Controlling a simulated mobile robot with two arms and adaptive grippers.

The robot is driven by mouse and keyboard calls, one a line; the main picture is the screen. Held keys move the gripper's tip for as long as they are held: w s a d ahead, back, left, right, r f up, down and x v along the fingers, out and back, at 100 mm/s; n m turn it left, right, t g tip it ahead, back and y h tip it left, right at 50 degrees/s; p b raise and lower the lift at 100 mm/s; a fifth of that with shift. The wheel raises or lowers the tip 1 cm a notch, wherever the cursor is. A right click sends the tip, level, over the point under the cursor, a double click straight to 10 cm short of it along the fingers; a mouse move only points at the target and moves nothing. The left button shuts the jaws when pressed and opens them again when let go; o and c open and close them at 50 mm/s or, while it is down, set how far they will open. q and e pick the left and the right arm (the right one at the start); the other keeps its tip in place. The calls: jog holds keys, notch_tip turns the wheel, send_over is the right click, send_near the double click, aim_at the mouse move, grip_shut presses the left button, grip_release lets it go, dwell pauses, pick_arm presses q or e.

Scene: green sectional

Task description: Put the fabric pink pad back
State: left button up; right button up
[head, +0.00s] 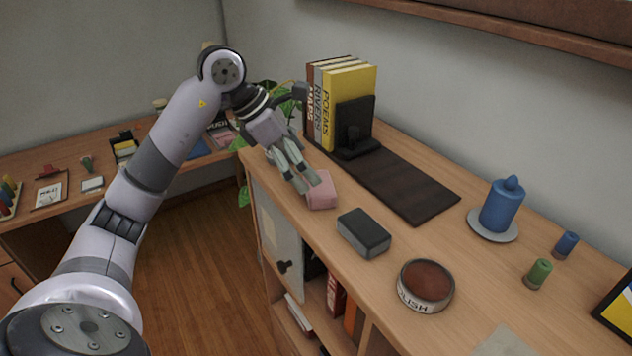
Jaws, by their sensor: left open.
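The pink pad (322,194) is a small block lying near the front edge of the wooden cabinet top. My left gripper (306,182) reaches down from the upper left, with its fingertips at the left side of the pad. Its fingers are open and partly cover the pad in this view. I cannot tell whether they touch it. My right gripper is not in view.
A dark grey block (364,234) and a polish tin (426,286) lie nearby. A dark mat (402,182) runs behind them from the bookend (356,130) and upright books (340,100). A blue candle (502,206) stands right. A desk (60,215) is at the left.

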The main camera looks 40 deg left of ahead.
pick_arm(q)
jog(key=v, duration=0.6)
jog(key=shift+b, duration=0.3)
